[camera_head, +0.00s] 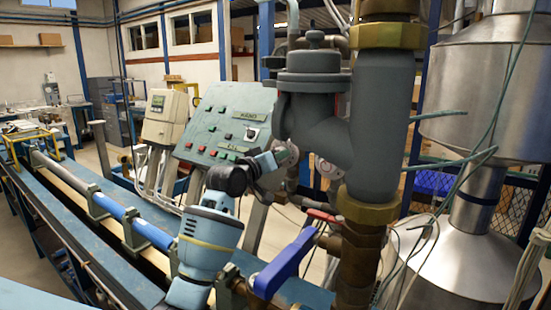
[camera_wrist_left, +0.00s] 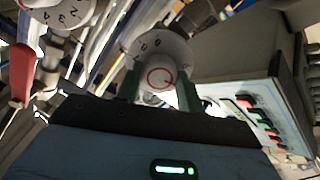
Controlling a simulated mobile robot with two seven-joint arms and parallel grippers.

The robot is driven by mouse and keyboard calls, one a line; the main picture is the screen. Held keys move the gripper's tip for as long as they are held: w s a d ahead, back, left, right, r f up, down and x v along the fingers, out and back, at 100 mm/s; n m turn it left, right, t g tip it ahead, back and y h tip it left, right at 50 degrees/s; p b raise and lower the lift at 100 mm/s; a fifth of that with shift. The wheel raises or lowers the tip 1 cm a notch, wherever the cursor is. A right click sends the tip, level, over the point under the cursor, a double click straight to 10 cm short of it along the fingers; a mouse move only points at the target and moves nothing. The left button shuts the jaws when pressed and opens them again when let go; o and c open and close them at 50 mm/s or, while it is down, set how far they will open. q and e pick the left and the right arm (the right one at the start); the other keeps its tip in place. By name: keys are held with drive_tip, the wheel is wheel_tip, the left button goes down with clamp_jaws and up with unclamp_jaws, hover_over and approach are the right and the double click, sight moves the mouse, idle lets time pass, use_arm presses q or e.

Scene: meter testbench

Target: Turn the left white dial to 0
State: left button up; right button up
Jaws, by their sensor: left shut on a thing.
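My left gripper (camera_head: 272,160) is at the pipework beside the control panel, its jaws pointing right. In the left wrist view its two dark green fingers (camera_wrist_left: 160,90) are shut on a white dial (camera_wrist_left: 158,50), one finger on each side. This dial has a red ring on its face and dark digits round its rim. The digits are too blurred to read its setting surely. A second white dial (camera_wrist_left: 62,12) with digits shows at the upper left, apart from the gripper. In the head view the gripper mostly hides the held dial. My right gripper is not in view.
A control panel (camera_head: 225,120) with red and green buttons stands left of the gripper. A thick grey valve pipe (camera_head: 380,120) stands close on the right. A blue lever (camera_head: 285,262) sticks out below. A red handle (camera_wrist_left: 20,75) is at the left in the wrist view.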

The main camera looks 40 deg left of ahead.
use_arm(q)
drive_tip(key=n, duration=0.5)
drive_tip(key=shift+n, duration=0.3)
idle(0.4)
drive_tip(key=o, duration=1)
drive_tip(key=shift+s, duration=0.1)
drive_tip(key=shift+s+d, duration=0.25)
drive_tip(key=shift+s, duration=1.65)
drive_tip(key=shift+s+d, duration=0.2)
drive_tip(key=shift+s, duration=1.7)
